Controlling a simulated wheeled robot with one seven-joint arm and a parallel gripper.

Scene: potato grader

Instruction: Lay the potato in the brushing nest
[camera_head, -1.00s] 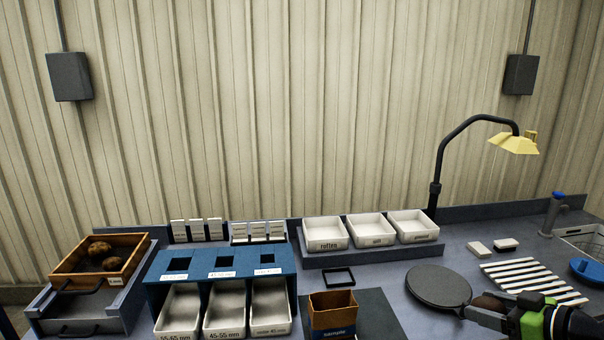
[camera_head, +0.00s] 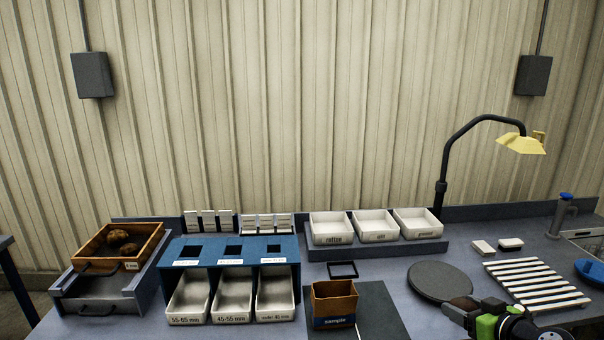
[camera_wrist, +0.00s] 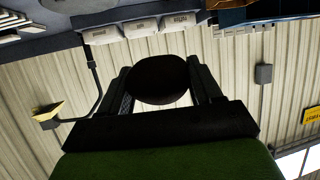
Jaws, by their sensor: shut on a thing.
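My gripper (camera_head: 462,310) is at the lower right in the head view. It is shut on a dark brown potato (camera_head: 464,302), held just in front of the round dark disc. In the wrist view the potato (camera_wrist: 158,80) is a dark oval between the two black fingers. No part in view is clearly marked as the brushing nest, so I cannot tell which it is. Two more potatoes (camera_head: 122,241) lie in the wooden crate (camera_head: 92,262) at the left.
A round dark disc (camera_head: 440,282) and a white slatted rack (camera_head: 537,285) lie near my gripper. A yellow lamp (camera_head: 520,144) arches above. A sample box (camera_head: 334,304), a blue sorter (camera_head: 230,250) with white bins and a shelf of white trays (camera_head: 332,228) stand further left.

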